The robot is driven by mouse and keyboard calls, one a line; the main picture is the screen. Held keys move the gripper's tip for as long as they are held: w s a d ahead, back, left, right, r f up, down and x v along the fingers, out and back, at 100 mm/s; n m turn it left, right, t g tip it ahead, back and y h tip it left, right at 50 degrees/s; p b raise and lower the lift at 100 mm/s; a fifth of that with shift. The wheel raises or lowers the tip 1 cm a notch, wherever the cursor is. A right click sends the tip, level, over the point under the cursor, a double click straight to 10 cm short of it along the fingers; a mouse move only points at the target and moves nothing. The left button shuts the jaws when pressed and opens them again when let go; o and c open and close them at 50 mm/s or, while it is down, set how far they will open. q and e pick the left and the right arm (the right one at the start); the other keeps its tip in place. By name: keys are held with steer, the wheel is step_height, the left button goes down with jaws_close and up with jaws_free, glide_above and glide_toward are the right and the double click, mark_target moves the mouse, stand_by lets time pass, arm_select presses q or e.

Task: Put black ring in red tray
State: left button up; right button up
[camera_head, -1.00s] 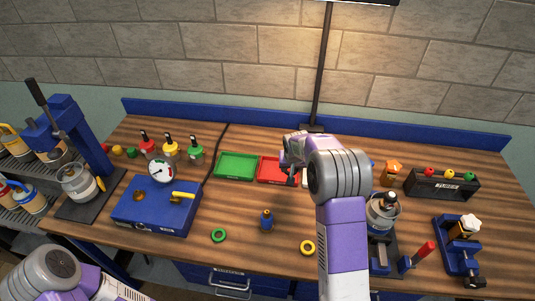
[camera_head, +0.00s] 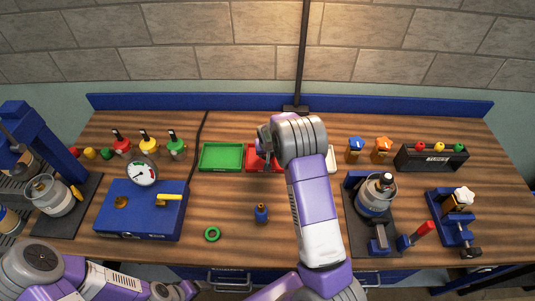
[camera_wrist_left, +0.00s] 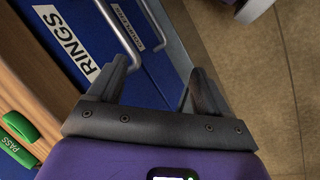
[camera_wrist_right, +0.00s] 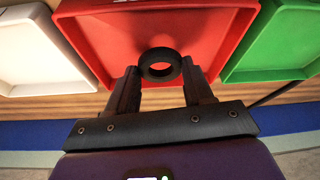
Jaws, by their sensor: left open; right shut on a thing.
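The black ring (camera_wrist_right: 160,65) is between the fingertips of my right gripper (camera_wrist_right: 160,80), over the red tray (camera_wrist_right: 95,45) in the right wrist view. My right gripper is shut on it. I cannot tell whether the ring touches the tray floor. In the head view the red tray (camera_head: 254,163) is at the back centre, partly hidden by my right gripper (camera_head: 266,154) and wrist. The ring cannot be made out there. My left gripper (camera_wrist_left: 160,78) is open and empty, low in front of the bench drawers.
The green tray (camera_head: 221,158) and a white tray (camera_head: 331,158) flank the red one. A blue gauge box (camera_head: 140,208) is left; a black holder (camera_head: 432,157) is right.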

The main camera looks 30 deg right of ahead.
steer(key=shift+f, duration=0.7)
steer(key=shift+w, duration=0.1)
steer(key=shift+f+b, duration=0.5)
steer(key=shift+b, duration=0.1)
steer(key=o, duration=1)
steer(key=shift+r, duration=0.1)
steer(key=shift+r+p, duration=0.55)
steer(key=shift+p, duration=0.1)
steer(key=v, duration=1.2)
